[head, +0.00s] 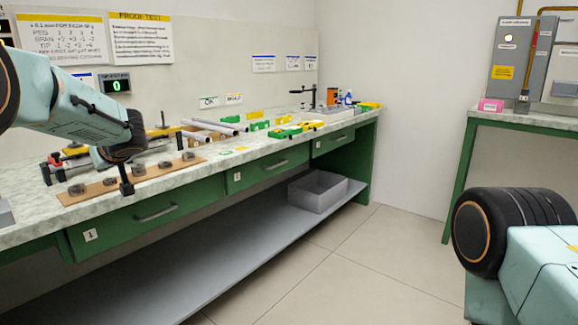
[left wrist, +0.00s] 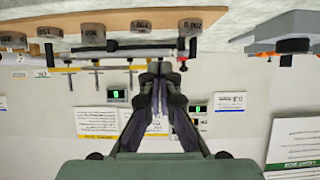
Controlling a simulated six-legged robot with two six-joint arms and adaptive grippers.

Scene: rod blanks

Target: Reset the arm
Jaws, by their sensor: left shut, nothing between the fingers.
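My left arm (head: 75,105) comes in from the left in the head view, its wrist low over the bench. I cannot make out its fingers clearly there. In the left wrist view my left gripper (left wrist: 160,75) has its fingers together with nothing between them. That view is upside down and faces the wall. My right gripper is not in view; only part of my right arm (head: 540,255) shows at the lower right.
The bench (head: 260,152) carries a brown board (head: 90,192) with several round dark pieces, close to my left wrist. Grey rods (head: 210,126), clamps and green-yellow blocks (head: 285,133) lie farther right. A grey bin (head: 318,190) sits on the lower shelf. The floor is clear.

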